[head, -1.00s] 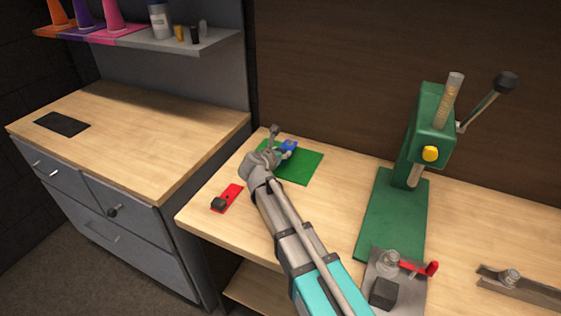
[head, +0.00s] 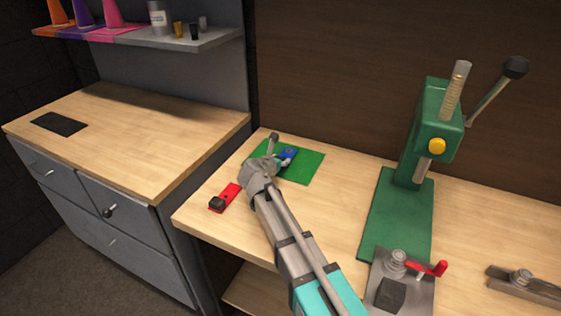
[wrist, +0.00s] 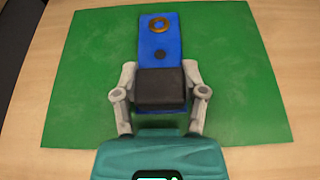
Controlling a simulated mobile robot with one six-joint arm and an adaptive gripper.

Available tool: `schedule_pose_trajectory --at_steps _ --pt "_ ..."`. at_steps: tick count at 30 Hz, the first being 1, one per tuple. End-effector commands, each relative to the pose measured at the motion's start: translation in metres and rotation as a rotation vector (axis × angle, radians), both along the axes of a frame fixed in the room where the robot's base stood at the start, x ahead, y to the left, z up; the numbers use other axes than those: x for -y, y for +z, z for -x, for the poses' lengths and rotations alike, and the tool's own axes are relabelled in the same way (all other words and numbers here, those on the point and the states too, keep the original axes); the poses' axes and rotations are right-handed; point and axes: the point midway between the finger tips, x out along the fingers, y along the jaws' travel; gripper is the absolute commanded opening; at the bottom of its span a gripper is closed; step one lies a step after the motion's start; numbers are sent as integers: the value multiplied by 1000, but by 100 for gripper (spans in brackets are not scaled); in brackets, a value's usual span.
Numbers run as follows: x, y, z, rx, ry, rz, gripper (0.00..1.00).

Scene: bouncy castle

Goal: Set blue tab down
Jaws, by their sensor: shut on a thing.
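The blue tab (wrist: 158,48) is a flat blue strip with a brass ring near its far end, a small dark dot, and a dark block on its near part. My gripper (wrist: 160,90) is shut on it, with one finger on each side of the dark block. The tab is over the green mat (wrist: 235,80); I cannot tell whether it touches the mat. In the head view the blue tab (head: 288,153) shows just past my gripper (head: 279,162), above the green mat (head: 304,170).
A red tab (head: 228,193) with a dark block lies left of the mat. A green press (head: 432,140) stands to the right, with a clamp plate (head: 400,285) in front of it. The wooden bench between mat and press is clear.

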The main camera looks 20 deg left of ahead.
Motion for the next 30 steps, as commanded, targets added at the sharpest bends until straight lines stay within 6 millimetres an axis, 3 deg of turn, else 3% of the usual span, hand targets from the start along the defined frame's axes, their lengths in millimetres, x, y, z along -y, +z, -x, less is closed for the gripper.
schedule_pose_trajectory --at_steps 7,8,12,30 --pt "0 -4 0 0 0 0 1" --pt "0 -3 0 0 0 0 60" --pt "1 -3 0 0 -1 0 86" --pt "1 2 -1 0 -1 -1 89"
